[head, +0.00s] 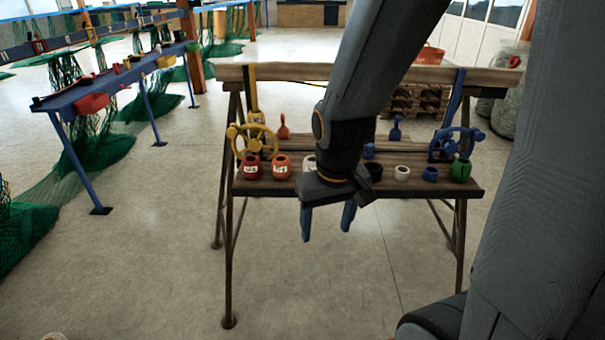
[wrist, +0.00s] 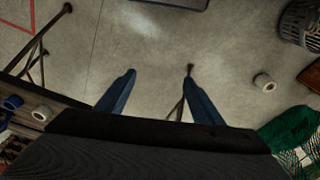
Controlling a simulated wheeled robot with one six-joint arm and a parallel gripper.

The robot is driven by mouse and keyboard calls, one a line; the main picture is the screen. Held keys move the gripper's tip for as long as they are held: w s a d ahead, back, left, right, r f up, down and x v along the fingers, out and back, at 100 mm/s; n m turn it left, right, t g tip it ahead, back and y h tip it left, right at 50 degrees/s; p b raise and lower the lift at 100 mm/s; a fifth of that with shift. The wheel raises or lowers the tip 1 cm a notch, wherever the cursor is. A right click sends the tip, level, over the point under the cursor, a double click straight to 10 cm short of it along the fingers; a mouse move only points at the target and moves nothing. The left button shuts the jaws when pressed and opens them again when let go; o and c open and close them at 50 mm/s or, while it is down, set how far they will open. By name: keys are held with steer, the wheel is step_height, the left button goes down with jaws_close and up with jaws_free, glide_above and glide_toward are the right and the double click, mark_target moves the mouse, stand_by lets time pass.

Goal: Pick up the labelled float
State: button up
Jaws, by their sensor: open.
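Two floats with white labels stand on the wooden bench shelf in the head view: a dark red float (head: 252,170) and an orange-red float (head: 281,169) to its right. I cannot read their labels or tell which one the task means. My gripper (head: 327,222) is open and empty, pointing down in front of the shelf's front edge, to the right of both floats.
The shelf also holds a black float (head: 374,169), a cream float (head: 402,172), a blue float (head: 430,174), a green float (head: 460,170), and yellow (head: 252,141) and blue handwheels (head: 455,144). A blue table (head: 120,80) and green nets stand left. Floor in front is clear.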

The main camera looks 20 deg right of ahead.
steer(key=o, duration=0.3)
steer(key=w+f+t+b, duration=0.2)
steer(key=w+f, duration=0.1)
steer(key=w, duration=0.3)
steer(key=w+f+t+b, duration=0.2)
steer(key=w, duration=0.5)
steer(key=w+d+f+t+b, duration=0.1)
steer(key=w+f+b, duration=0.1)
steer(key=w, duration=0.4)
steer(key=shift+w+f+t, duration=0.15)
steer(key=shift+f+t, duration=0.25)
steer(key=shift+f, duration=0.45)
steer(key=t+y+b, duration=0.1)
steer(key=t+b, duration=0.7)
steer(key=t, duration=0.1)
glide_toward(284, 171)
steer(key=shift+n, duration=0.4)
steer(key=w, duration=0.1)
steer(key=w+f, duration=0.1)
steer(key=w, duration=0.3)
steer(key=shift+f, duration=0.3)
steer(key=shift+w+t+b, duration=0.3)
steer(key=shift+t, duration=0.4)
steer(key=shift+w+a+r, duration=0.15)
steer(key=shift+w+r, duration=0.05)
steer(key=shift+w, duration=0.65)
steer(key=shift+w+a, duration=0.2)
steer(key=shift+w, duration=2.9)
steer(key=c, duration=1.2)
